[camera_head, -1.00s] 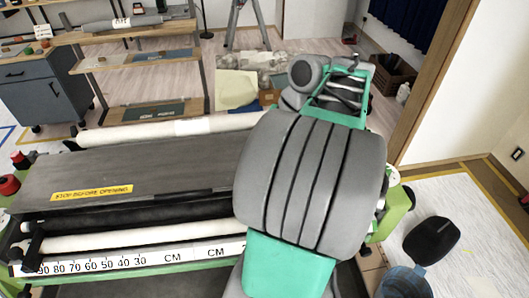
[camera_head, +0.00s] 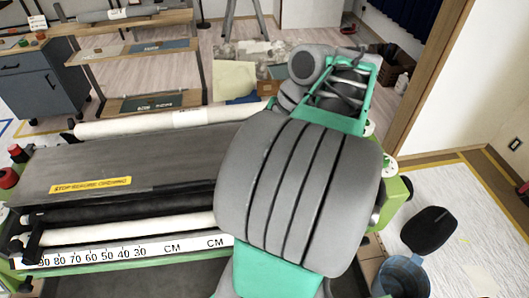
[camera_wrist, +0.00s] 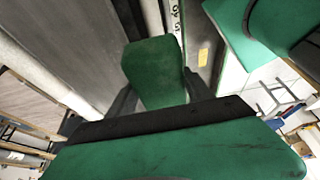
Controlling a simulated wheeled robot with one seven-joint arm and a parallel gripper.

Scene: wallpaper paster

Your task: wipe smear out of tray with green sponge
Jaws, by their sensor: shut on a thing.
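A green sponge (camera_wrist: 153,72) is in the wrist view, between the two dark fingers of my gripper (camera_wrist: 160,98). My gripper is shut on it. In the head view my thick grey-and-green arm covers the right end of the machine, and neither the gripper nor the sponge can be seen there. A dark grey, tray-like surface (camera_head: 150,278) shows below the ruler strip at the bottom of the head view; I cannot tell for sure that it is the tray. I cannot make out any smear, nor whether the sponge touches anything.
The pasting machine has a grey cover (camera_head: 120,160) with a yellow label, white rollers and a ruler strip (camera_head: 120,253). A blue bucket (camera_head: 404,274) and a black object (camera_head: 426,228) stand at the right. A wooden post (camera_head: 425,95) and shelving stand behind.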

